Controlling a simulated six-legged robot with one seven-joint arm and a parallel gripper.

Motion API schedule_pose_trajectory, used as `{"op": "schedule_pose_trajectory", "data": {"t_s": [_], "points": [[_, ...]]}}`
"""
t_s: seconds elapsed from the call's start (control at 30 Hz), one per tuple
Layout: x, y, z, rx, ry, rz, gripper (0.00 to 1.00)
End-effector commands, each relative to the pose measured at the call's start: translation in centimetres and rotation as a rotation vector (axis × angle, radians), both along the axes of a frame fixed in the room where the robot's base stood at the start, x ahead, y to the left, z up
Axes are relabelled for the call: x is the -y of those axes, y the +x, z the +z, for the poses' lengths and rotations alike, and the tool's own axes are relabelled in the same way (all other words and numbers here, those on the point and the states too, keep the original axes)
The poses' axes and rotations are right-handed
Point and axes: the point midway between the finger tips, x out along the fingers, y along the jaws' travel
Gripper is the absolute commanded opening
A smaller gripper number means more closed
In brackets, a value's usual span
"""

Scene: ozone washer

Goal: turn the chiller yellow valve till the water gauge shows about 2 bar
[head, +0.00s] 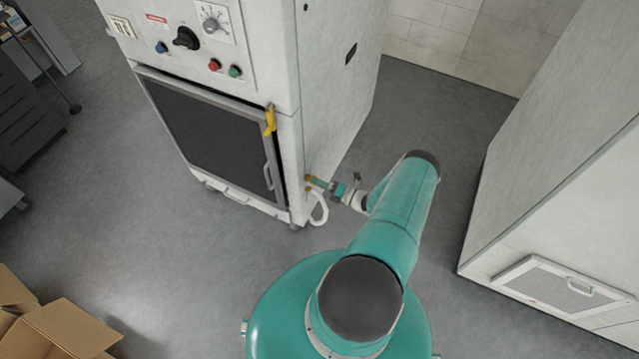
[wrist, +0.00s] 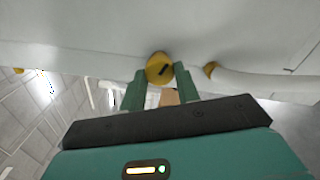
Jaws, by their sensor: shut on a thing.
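The chiller appears to be the white cabinet (head: 335,80) with a dark front door. The yellow valve (wrist: 159,66) is a round knob with a dark slot, low on its side wall. In the head view it is tiny and partly hidden at the end of my gripper (head: 314,181). In the wrist view my gripper (wrist: 160,82) has one green finger on each side of the knob and is shut on it.
A yellow handle (head: 270,121) hangs at the door's upper corner. A large white cabinet (head: 555,150) stands right, an open cardboard box (head: 60,330) lower left. Grey floor between is clear.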

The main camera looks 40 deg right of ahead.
Motion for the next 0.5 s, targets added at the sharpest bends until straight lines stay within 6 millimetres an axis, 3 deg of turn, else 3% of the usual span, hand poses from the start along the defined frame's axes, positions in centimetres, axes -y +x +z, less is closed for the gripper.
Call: {"op": "schedule_pose_trajectory", "data": {"t_s": [0.5], "points": [[0.06, -0.14, 0.05, -0.11, 0.305, 0.0, 0.09]]}}
